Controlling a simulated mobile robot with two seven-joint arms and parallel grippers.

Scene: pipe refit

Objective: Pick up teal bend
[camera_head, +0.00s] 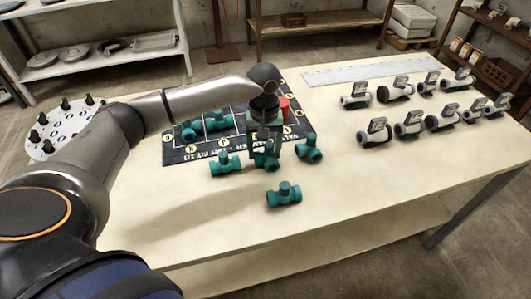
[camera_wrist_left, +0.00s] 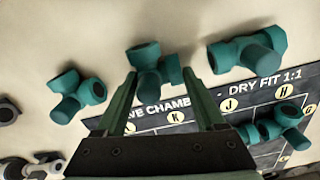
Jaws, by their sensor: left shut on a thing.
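My left gripper (camera_head: 265,143) points down at the table beside the front edge of the dark mat. It is shut on a teal fitting, seemingly the teal bend (camera_head: 262,160), which also shows between the fingertips in the left wrist view (camera_wrist_left: 150,62). The fingers hide part of its shape, and I cannot tell whether it is clear of the table. Other teal fittings lie close by: one to the left (camera_head: 225,164), one to the right (camera_head: 309,150), and one nearer the front (camera_head: 284,195). My right gripper is not in view.
The dark dry-fit mat (camera_head: 180,154) has more teal fittings (camera_head: 216,122) on it. A red object (camera_head: 284,104) stands behind the gripper. Several tagged grey-black fittings (camera_head: 375,132) fill the right side. A white perforated disc (camera_head: 65,130) is at left. The table's front is clear.

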